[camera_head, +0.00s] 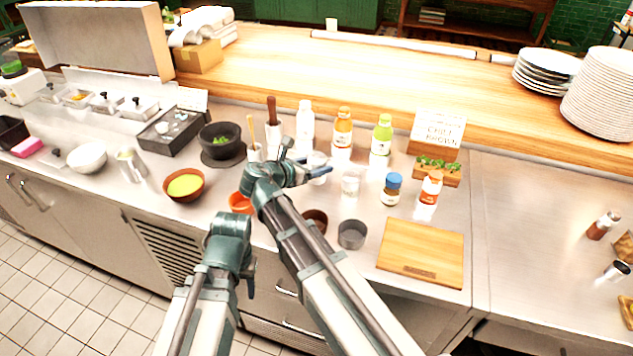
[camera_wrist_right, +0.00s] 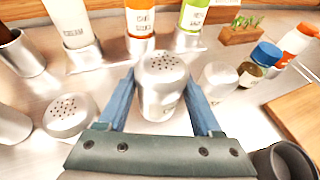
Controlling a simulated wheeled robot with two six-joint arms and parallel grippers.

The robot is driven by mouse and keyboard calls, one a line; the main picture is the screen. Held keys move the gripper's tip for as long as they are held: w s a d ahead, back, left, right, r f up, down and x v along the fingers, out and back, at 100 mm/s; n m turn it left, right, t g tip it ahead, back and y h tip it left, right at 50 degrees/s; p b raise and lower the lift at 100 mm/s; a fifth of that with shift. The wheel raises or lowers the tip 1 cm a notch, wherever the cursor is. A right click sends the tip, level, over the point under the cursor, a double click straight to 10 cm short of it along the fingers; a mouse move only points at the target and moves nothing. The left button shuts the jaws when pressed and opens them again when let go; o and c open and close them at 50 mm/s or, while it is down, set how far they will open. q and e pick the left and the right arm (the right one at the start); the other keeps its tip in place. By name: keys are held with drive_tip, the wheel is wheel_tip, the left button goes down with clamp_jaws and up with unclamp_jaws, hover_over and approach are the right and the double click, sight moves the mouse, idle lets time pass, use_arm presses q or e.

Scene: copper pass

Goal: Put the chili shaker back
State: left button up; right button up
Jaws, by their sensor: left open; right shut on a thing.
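My right gripper (camera_head: 303,172) is shut on a steel shaker with a perforated top (camera_wrist_right: 162,82), gripping it between its two blue fingers. The shaker is upright in the right wrist view and also shows in the head view (camera_head: 318,166). Its label is too small to read, and I cannot tell whether its base touches the counter. Another perforated shaker (camera_wrist_right: 70,115) stands left of it. A pale-topped shaker (camera_wrist_right: 217,80) stands to its right, also in the head view (camera_head: 350,183). My left gripper (camera_head: 248,272) is open, low in front of the counter; its fingers are hard to make out.
Behind stand a white bottle (camera_head: 305,122), an orange-sauce bottle (camera_head: 343,128) and a green-sauce bottle (camera_head: 382,135). To the right are a blue-capped jar (camera_head: 391,190), an orange-capped bottle (camera_head: 430,187) and a cutting board (camera_head: 420,252). A steel cup (camera_head: 351,235) stands near the front edge.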

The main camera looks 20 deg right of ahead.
wheel_tip(320, 180, down, 4)
drive_tip(key=b, duration=0.3)
drive_tip(key=shift+r+b, duration=0.15)
drive_tip(key=shift+b, duration=0.2)
drive_tip(key=o, duration=1.4)
drive_tip(key=shift+o, duration=0.2)
